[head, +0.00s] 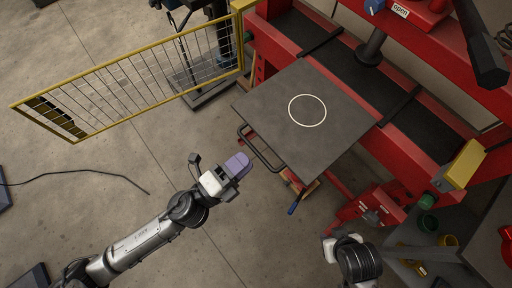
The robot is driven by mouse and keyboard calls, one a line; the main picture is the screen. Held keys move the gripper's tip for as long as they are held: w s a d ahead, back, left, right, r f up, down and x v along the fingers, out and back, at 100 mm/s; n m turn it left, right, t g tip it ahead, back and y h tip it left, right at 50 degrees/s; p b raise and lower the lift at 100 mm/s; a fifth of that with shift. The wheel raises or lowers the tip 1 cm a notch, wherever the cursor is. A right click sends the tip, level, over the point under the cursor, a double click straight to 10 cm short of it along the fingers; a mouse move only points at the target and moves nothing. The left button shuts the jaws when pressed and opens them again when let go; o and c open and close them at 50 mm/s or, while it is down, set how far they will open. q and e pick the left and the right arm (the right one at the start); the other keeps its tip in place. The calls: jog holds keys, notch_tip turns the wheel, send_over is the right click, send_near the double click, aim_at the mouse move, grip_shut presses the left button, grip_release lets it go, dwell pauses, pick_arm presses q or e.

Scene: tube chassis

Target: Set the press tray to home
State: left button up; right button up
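The press tray (335,145) is a flat dark grey plate with a white ring marked on it. It sticks out of the red press toward the lower left. Its dark bar handle (258,150) is on the near left edge. My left gripper (239,165) is just below and left of the handle, apparently with a small gap. Purple finger parts show at its tip; whether they are apart or together is unclear. My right arm's end (352,258) shows at the bottom, right of centre; its fingertips are not visible.
The red press (285,45) fills the upper right. A yellow mesh guard (130,88) stands at the upper left. A blue-tipped lever (293,208) sticks out below the tray. A grey shelf with coloured cups (428,222) is at the lower right. Floor at left is mostly clear.

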aim_at(256, 151)
pick_arm(q)
jog(key=shift+x, duration=2.3)
grip_shut()
